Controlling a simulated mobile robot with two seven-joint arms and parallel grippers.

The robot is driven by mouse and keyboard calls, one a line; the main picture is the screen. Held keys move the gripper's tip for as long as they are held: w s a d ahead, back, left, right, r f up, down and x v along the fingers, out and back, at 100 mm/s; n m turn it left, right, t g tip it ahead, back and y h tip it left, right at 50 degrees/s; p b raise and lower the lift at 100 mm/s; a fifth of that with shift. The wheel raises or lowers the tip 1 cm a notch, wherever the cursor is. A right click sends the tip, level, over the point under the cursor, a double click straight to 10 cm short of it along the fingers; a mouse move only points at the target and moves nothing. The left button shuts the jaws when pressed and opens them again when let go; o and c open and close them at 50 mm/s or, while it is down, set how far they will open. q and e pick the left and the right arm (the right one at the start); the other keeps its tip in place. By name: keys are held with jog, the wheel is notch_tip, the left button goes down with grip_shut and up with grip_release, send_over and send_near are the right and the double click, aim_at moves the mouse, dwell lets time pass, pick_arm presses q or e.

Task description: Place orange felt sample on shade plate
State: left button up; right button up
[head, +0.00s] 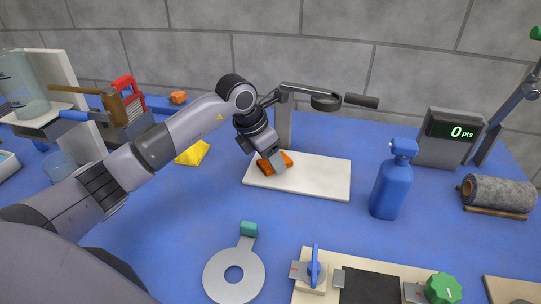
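The orange felt sample (287,159) is at the left end of the white plate (325,180), which I take to be the shade plate. It seems to touch the plate, but the contact is partly hidden. My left gripper (274,162) points down at the sample, with one grey finger in front of it and orange showing on both sides. The other finger is hidden, so I cannot tell whether the grip is closed. My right gripper is not in view.
A yellow piece (193,153) lies behind my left arm. Blue table is clear between plate and bottle.

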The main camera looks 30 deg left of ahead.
pick_arm(q)
jog(key=o, duration=0.4)
jog(key=shift+c, duration=0.2)
jog(key=v, duration=1.2)
jog(key=shift+s+a+r, duration=0.1)
